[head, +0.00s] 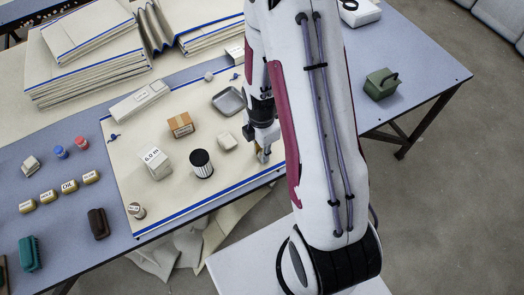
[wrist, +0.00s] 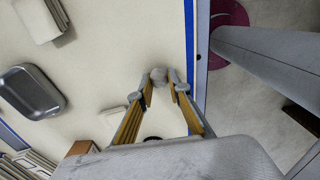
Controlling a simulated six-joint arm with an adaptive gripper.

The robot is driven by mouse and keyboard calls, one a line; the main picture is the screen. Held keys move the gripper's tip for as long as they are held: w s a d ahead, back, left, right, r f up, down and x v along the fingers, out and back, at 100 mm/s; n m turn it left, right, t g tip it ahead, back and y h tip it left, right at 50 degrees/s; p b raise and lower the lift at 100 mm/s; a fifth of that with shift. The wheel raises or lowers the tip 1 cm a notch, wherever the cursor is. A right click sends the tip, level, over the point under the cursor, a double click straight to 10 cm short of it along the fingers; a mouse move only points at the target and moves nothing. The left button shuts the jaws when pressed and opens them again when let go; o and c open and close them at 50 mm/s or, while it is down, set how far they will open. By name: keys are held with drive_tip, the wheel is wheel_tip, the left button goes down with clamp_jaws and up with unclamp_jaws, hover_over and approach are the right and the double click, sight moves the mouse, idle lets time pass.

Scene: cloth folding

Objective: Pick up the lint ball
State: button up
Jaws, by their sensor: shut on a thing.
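The lint ball (wrist: 158,75) is a small grey fuzzy lump in the wrist view, between my gripper's fingertips. My gripper (head: 263,155) is low over the front right part of the cream cloth (head: 215,175), close to its blue-striped edge. In the wrist view my gripper (wrist: 160,82) is shut on the lint ball, with pale cloth behind it. I cannot tell whether the ball still touches the cloth. In the head view the ball is hidden by the fingers.
Another grey ball (head: 209,76) lies farther back. Folded cloth stacks (head: 85,85) fill the back left.

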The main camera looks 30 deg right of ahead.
wheel_tip(320, 180, up, 10)
idle(0.8)
drive_tip(key=shift+f, duration=0.1)
drive_tip(key=shift+f, duration=0.1)
idle(0.5)
drive_tip(key=shift+s+a+f, duration=0.15)
drive_tip(key=shift+f, duration=0.25)
drive_tip(key=shift+w+f, duration=0.2)
drive_tip(key=shift+w, duration=0.1)
drive_tip(key=w+d+r+m, duration=0.2)
drive_tip(key=w+m, duration=0.3)
drive_tip(key=w, duration=1.7)
drive_tip(key=shift+w, duration=0.35)
drive_tip(key=shift+d, duration=0.1)
